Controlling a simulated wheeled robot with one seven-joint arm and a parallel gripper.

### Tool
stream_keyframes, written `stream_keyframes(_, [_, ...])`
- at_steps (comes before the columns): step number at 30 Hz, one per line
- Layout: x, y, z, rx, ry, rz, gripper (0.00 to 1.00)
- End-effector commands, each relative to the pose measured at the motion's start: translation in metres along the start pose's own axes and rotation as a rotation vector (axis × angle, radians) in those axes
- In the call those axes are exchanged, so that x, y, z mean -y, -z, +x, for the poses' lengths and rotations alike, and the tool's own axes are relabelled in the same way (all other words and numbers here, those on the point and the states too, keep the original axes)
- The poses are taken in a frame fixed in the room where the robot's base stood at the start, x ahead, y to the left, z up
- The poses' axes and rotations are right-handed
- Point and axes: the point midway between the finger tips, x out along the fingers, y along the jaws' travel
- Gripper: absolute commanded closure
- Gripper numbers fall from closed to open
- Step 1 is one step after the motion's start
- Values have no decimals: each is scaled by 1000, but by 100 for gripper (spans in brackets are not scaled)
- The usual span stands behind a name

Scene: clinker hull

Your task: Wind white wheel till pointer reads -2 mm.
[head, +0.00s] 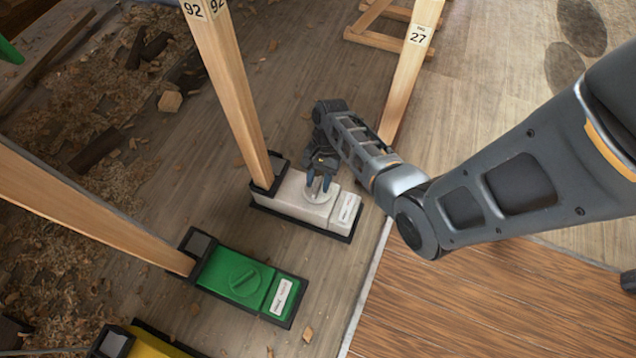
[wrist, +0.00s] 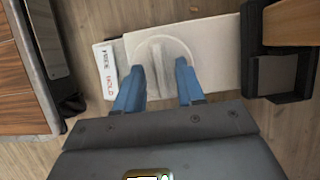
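The white wheel (head: 318,197) is a round dial on top of a white block (head: 283,203) at the foot of a wooden post. In the wrist view the wheel (wrist: 160,46) has a raised bar across its middle. My gripper (head: 319,184) points down at the wheel. In the wrist view my gripper's blue fingertips (wrist: 159,68) stand apart on either side of the bar, with a gap visible on both sides. I cannot tell how far above the wheel they are. No pointer or mm scale can be made out in either view.
A white label plate (wrist: 107,70) with FREE and HOLD marks sits beside the wheel. A green block (head: 232,275) with a similar dial and a yellow block (head: 150,345) stand nearer. Wooden posts (head: 228,85) rise close by. Wood shavings (head: 80,200) litter the floor.

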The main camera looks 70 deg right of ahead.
Motion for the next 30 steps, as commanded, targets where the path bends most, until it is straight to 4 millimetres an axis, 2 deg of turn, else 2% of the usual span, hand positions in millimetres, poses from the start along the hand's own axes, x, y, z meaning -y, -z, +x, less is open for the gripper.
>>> stream_keyframes(3, [0,0,6,0,0,-1,62])
stream_keyframes(11, [0,0,6,-1,1,-1,63])
stream_keyframes(22, [0,0,6,-1,1,-1,98])
stream_keyframes(30, [0,0,6,-1,1,0,100])
